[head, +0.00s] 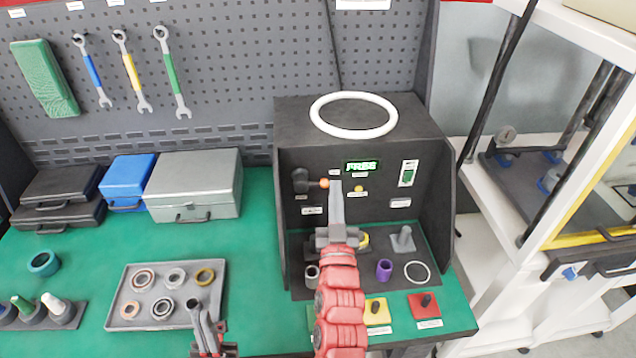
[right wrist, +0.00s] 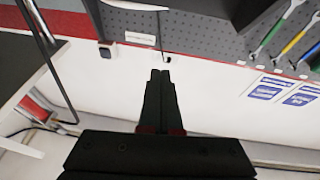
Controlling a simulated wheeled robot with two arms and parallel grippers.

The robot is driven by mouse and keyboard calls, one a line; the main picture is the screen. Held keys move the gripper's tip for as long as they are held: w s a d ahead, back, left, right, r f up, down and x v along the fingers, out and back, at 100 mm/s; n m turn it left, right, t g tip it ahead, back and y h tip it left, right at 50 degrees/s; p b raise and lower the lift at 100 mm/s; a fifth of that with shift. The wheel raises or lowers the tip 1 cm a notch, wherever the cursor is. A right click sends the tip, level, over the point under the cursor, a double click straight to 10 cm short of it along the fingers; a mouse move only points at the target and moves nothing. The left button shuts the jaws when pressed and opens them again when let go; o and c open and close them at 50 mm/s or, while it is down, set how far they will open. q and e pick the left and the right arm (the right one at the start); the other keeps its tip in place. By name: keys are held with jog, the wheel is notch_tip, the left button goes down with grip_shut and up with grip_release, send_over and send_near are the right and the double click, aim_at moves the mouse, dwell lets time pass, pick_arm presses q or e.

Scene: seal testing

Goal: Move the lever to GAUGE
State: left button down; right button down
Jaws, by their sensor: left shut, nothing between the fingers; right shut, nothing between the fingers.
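The test box (head: 360,125) is a dark open-fronted housing on the green bench. On its back panel a lever with an orange knob (head: 324,183) sticks out to the right from a black pivot (head: 301,181). A green lit display (head: 361,166) sits above and right of it; its letters are hard to read. My right gripper (head: 335,187) is shut and empty, its tips just right of the knob in the picture; I cannot tell if they touch. Its shut fingers show in the right wrist view (right wrist: 160,78), without the lever. My left gripper (head: 197,310) is shut and empty, low over the grey tray.
The grey tray (head: 116,316) holds several rings. A white ring (head: 353,96) lies on top of the box. A purple cylinder (head: 384,270) and a grey peg piece (head: 403,240) stand on the box floor. The box's side walls enclose my right gripper.

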jog(key=f+g, duration=0.1)
jog(key=w+a+f+g+y, duration=0.1)
jog(key=f+g, duration=0.1)
jog(key=a+f+g+y, duration=0.1)
jog(key=shift+w+a+f+n, duration=0.15)
jog(key=shift+a+n, duration=0.05)
jog(key=shift+n, duration=0.2)
jog(key=shift+w, duration=0.1)
jog(key=p, duration=0.4)
send_over(318, 185)
jog(key=s, duration=0.4)
jog(key=shift+w+f+p, duration=0.25)
jog(key=shift+w+f, duration=0.05)
jog(key=shift+f, duration=0.45)
jog(key=shift+w+f+p, duration=0.25)
jog(key=shift+f, duration=0.45)
jog(key=shift+w+f+p, duration=0.25)
jog(key=shift+w+f, duration=0.05)
jog(key=shift+f, duration=0.45)
